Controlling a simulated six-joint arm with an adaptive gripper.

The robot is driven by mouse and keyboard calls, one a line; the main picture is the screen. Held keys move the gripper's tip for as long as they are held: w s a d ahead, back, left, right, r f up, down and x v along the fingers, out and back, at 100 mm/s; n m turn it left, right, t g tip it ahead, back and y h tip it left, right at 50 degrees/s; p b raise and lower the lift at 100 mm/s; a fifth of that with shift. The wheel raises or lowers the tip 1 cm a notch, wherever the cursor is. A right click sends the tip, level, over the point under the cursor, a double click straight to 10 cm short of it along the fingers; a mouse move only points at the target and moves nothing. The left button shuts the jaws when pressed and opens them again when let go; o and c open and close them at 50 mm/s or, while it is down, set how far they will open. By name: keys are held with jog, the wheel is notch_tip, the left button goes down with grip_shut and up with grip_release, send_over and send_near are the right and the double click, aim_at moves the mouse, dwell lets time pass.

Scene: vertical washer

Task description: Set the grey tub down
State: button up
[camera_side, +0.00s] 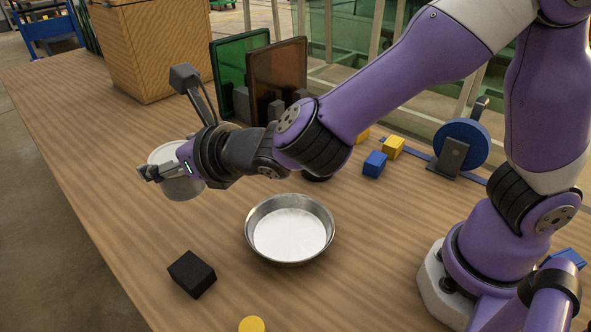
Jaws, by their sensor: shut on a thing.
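The grey tub (181,187) is a light grey round container at the left of the side view. My gripper (152,173) is shut on it, with its fingers at the tub's left side and wrist to its right. The tub looks upright. I cannot tell whether its bottom touches the wooden table (100,130) or hangs just above it. Part of the tub is hidden behind my gripper.
A metal bowl with white contents (290,230) stands right of the tub. A black block (192,274) lies in front. A wooden box (150,50), green panel (238,70) and brown panel (277,75) stand behind. Yellow (393,147) and blue (375,164) blocks lie right.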

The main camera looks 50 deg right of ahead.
jog(key=shift+w+a+f, duration=0.15)
jog(key=shift+a+f, duration=0.1)
jog(key=shift+f, duration=0.25)
jog(key=shift+w+a+f, duration=0.1)
jog(key=shift+a+f, duration=0.1)
jog(key=shift+f, duration=0.25)
jog(key=shift+w+d+f, duration=1.2)
jog(key=shift+w+f, duration=0.15)
jog(key=shift+f, duration=0.4)
jog(key=shift+w+d+f, duration=1.25)
jog(key=shift+w+f, duration=0.05)
jog(key=shift+f, duration=0.4)
jog(key=shift+w+d+f, duration=1.2)
jog(key=shift+w+f, duration=0.15)
jog(key=shift+f, duration=0.4)
jog(key=shift+f, duration=0.2)
jog(key=o, duration=1)
jog(key=shift+r, duration=0.1)
